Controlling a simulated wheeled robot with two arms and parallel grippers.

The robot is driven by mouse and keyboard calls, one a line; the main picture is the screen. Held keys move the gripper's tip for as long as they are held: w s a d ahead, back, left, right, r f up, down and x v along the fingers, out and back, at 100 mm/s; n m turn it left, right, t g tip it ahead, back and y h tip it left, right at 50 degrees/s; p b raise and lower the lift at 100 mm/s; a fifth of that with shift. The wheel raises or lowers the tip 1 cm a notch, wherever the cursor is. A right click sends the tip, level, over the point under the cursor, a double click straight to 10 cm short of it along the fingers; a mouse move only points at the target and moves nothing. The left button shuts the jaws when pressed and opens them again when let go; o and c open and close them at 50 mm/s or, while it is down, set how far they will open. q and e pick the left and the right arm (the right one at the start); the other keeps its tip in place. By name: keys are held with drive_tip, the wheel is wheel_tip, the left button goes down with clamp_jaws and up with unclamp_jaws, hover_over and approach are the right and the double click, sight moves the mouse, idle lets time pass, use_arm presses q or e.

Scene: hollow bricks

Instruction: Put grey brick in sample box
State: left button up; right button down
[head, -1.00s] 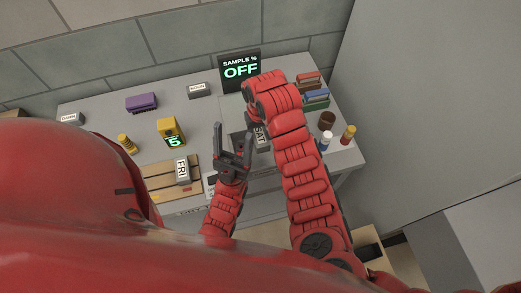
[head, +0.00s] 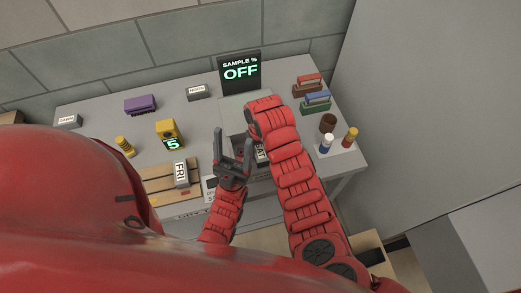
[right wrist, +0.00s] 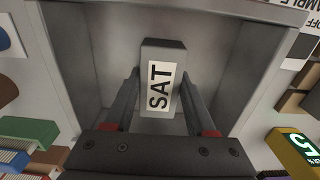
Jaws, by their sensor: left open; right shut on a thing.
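The grey brick labelled SAT (right wrist: 161,70) is between the fingers of my right gripper (right wrist: 161,112), which is shut on it. In the right wrist view the brick is within the outline of the grey sample box (right wrist: 72,45); I cannot tell whether it touches the floor. In the head view my right arm covers much of the box, and only part of the brick (head: 262,155) shows. My left gripper (head: 233,146) is open and empty, just left of the brick, fingers pointing up in the picture.
A sign reading SAMPLE % OFF (head: 239,70) stands behind the box. Left are a FRI brick (head: 181,174) on a wooden rack, a yellow counter showing 5 (head: 170,133) and a purple block (head: 140,104).

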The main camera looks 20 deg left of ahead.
drive_tip(key=shift+c, duration=1.1)
unclamp_jaws()
drive_tip(key=shift+f, duration=0.1)
drive_tip(key=shift+r, duration=0.45)
wheel_tip(320, 180, up, 3)
drive_tip(key=shift+r+b, duration=0.1)
drive_tip(key=shift+b, duration=0.25)
wheel_tip(320, 180, up, 8)
drive_tip(key=p, duration=0.4)
drive_tip(key=shift+r+p, duration=0.15)
drive_tip(key=shift+p, duration=0.15)
